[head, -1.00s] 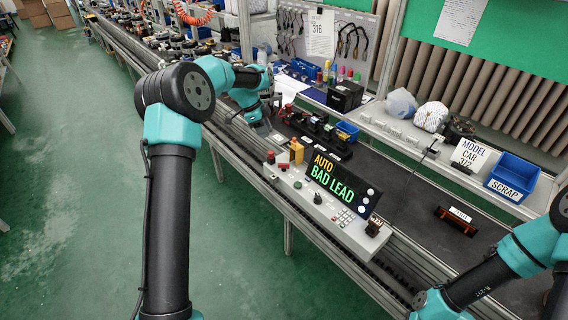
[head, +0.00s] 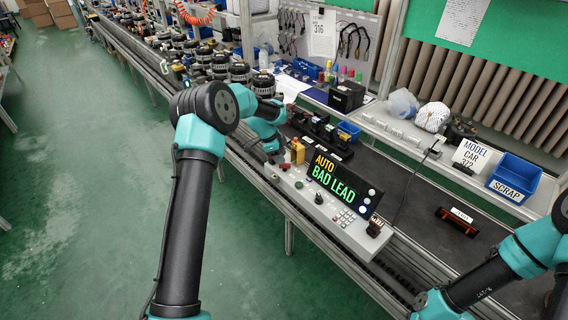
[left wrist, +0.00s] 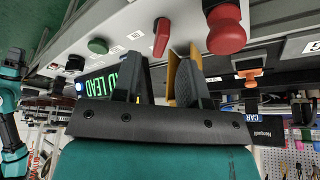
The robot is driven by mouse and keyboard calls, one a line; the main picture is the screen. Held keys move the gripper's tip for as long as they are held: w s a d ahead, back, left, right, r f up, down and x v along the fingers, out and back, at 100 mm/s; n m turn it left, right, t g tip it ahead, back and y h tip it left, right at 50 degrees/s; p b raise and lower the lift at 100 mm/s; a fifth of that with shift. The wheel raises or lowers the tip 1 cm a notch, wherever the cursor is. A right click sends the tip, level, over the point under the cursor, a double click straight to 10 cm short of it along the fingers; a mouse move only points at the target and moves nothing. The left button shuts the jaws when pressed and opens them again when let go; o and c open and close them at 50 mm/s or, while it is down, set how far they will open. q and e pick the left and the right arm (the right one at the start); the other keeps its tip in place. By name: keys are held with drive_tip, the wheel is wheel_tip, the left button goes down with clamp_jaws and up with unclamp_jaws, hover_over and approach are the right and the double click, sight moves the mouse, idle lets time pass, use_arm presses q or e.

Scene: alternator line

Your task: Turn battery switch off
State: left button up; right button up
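A grey control panel (head: 322,205) stands at the front edge of the line. In the left wrist view a red lever-like switch (left wrist: 162,37) rises from it; I take this as the battery switch, though I cannot read its label. A red mushroom button (left wrist: 225,30) is to its right, and a green button (left wrist: 97,46) to its left. My left gripper (left wrist: 162,72) is open, its two fingers apart below the red lever in that view, with nothing clearly held. In the head view my left gripper (head: 276,150) is at the panel's far left end. My right gripper is out of view.
A display (head: 340,183) reading AUTO and BAD LEAD stands on the panel. A yellow block (head: 297,151) stands close by my left gripper. A black knob (head: 318,198) sits on the panel. A blue scrap bin (head: 513,177) is at the right.

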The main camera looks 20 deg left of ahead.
sight(285, 167)
use_arm(q)
drive_tip(key=shift+x, duration=2.1)
drive_tip(key=shift+c, duration=0.2)
clamp_jaws()
